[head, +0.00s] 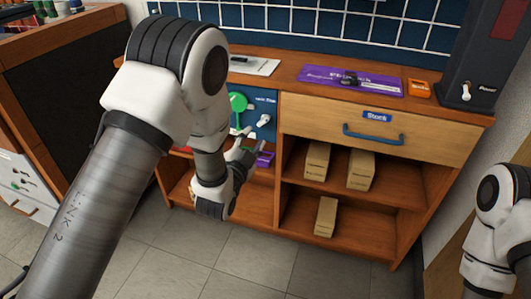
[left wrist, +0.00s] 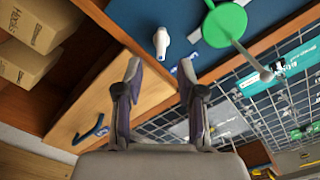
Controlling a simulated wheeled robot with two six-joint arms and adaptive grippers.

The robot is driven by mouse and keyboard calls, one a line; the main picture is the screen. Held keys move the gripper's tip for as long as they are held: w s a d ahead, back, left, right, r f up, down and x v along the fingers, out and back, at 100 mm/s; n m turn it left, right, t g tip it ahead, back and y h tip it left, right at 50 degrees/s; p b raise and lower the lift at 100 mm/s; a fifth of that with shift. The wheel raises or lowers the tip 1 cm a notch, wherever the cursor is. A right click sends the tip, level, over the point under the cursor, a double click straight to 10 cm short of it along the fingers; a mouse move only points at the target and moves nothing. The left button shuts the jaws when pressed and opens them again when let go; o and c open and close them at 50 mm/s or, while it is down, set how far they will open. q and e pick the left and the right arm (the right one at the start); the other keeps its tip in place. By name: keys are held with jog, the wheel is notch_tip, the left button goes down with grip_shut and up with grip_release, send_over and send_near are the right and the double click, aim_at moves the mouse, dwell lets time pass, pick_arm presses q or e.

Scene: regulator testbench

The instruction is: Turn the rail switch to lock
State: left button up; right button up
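A blue panel (head: 268,132) is set in the front of the wooden bench, left of the drawer. A small white switch knob (head: 264,121) sticks out of it. A green disc (head: 238,103) with a lever is to its left. I cannot tell for certain which is the rail switch. My left gripper (head: 243,142) is open and empty, in front of the panel and just below the knob in the head view. In the left wrist view the knob (left wrist: 162,42) shows beyond the gap between my open fingertips (left wrist: 160,68), apart from them. The right gripper is out of view.
The wooden drawer (head: 340,140) with a blue handle (head: 373,134) is right of the panel. Several boxes (head: 326,215) stand on shelves below. A purple mat (head: 350,81) lies on the bench top. A dark machine (head: 480,55) stands at the right end.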

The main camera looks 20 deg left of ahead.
aim_at(262, 123)
pick_arm(q)
jog(key=w+b, duration=0.1)
jog(key=w, duration=0.6)
jog(key=shift+w+d+b, duration=0.1)
jog(key=shift+d+b, duration=0.05)
jog(key=shift+b, duration=0.2)
jog(key=shift+w+r, duration=0.1)
jog(key=shift+w, duration=0.25)
grip_shut()
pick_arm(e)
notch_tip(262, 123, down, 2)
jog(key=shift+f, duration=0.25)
